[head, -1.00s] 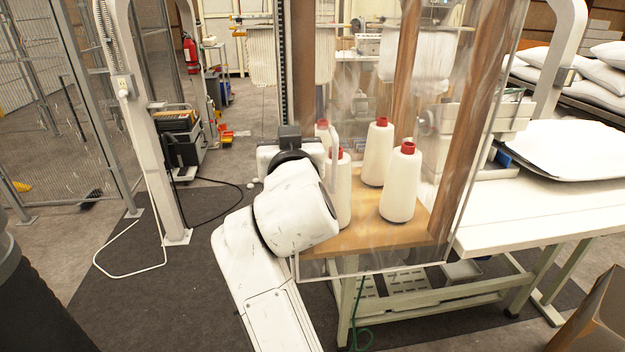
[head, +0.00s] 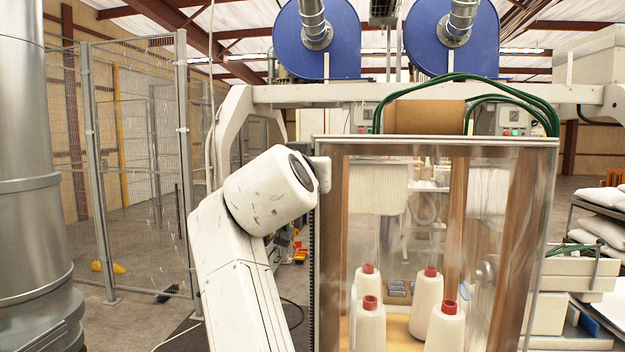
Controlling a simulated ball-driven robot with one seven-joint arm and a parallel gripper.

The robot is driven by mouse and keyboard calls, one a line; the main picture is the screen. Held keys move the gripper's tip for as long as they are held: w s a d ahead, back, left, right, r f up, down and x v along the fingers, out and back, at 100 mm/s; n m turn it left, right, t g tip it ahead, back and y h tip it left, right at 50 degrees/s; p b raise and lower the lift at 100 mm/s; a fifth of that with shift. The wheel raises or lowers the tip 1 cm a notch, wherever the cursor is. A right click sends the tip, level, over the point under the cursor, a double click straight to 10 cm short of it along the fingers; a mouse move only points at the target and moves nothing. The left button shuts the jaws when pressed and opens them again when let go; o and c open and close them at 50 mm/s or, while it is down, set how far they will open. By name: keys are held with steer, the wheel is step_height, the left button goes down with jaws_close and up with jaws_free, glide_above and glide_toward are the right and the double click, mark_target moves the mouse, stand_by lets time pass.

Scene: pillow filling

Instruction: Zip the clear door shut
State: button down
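The clear door (head: 405,225) is a see-through panel on the front of a tall cabinet. White cones with red tops (head: 441,328) show behind it. A dark toothed zip track (head: 312,285) runs up the cabinet's left edge. My arm's white wrist comes up from the lower left and ends at this edge, near the top. A small pale block (head: 323,173) shows just right of the wrist; I cannot tell whether it is part of my gripper or the zip pull. My gripper's fingers are hidden, so their hold cannot be seen.
A pale top rail (head: 435,142) crosses the cabinet, with green hoses (head: 470,80) and a brown roll (head: 424,117) above. Two blue round housings (head: 317,40) hang higher up. A mesh fence (head: 135,170) stands left. White pillows (head: 603,228) lie on a rack at right.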

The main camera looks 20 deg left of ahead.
stand_by(0.3)
steer(key=c, duration=1.3)
jaws_free()
steer(key=b+v, duration=0.4)
steer(key=v, duration=0.6)
steer(key=shift+s, duration=0.35)
